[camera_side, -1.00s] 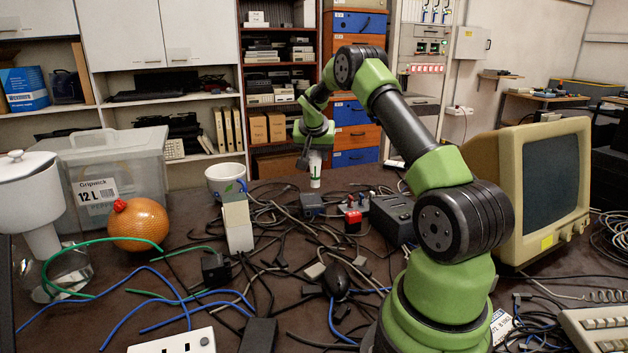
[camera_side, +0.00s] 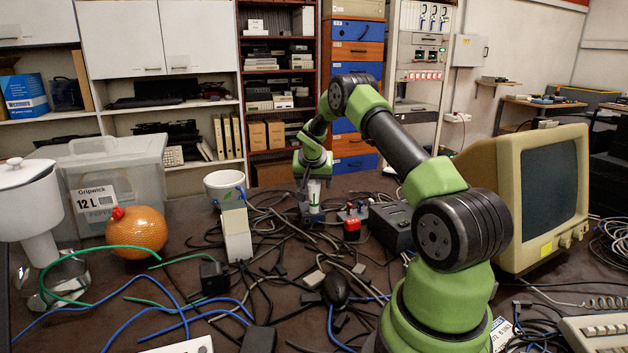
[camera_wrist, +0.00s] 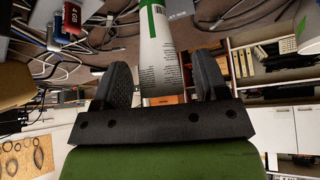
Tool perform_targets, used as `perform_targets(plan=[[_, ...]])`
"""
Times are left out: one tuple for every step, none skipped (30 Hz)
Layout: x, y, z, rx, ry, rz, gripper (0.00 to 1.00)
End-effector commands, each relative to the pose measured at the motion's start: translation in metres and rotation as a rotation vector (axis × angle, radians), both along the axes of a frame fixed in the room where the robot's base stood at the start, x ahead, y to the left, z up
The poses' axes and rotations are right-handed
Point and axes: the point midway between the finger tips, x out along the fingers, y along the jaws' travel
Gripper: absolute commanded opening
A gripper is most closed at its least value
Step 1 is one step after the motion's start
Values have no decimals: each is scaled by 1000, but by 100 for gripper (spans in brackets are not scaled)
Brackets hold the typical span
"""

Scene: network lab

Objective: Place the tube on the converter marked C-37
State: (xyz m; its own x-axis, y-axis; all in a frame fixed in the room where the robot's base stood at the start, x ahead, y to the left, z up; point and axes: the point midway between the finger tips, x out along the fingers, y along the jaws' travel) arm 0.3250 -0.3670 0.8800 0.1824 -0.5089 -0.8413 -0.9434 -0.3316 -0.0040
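The tube (camera_side: 314,196) is white with a green band and stands upright under my gripper (camera_side: 314,178). In the wrist view the tube (camera_wrist: 160,48) runs up between my two black fingers (camera_wrist: 163,75), with a narrow gap showing on both sides. My gripper looks open around the tube's upper end. The tube's lower end is over or beside a small dark box (camera_side: 305,212); contact is unclear. I cannot read C-37 on any device.
A white-and-cream block (camera_side: 237,235) and a mug (camera_side: 226,187) stand to the left. Tangled cables cover the table. An orange ball (camera_side: 137,232) and a clear bin (camera_side: 125,170) are farther left.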

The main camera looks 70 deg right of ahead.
Motion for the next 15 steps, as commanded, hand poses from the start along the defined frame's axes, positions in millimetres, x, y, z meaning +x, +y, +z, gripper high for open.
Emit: perform_targets(plan=[[0, 0, 0, 0, 0, 0, 67], [0, 0, 0, 0, 0, 0, 67], [0, 0, 0, 0, 0, 0, 67], [0, 0, 0, 0, 0, 0, 67], [0, 0, 0, 0, 0, 0, 67], [0, 0, 1, -1, 0, 0, 67], [0, 0, 2, -1, 0, 0, 67], [0, 0, 4, -1, -1, 1, 67], [0, 2, 7, -1, -1, 1, 67], [-1, 3, 9, 0, 0, 0, 67], [-1, 5, 13, -1, -1, 1, 67], [-2, 8, 18, -1, -1, 1, 67], [-3, 11, 22, -2, -1, 1, 67], [-4, 14, 27, -2, -1, 3, 67], [-6, 18, 34, -2, -1, 3, 67]])
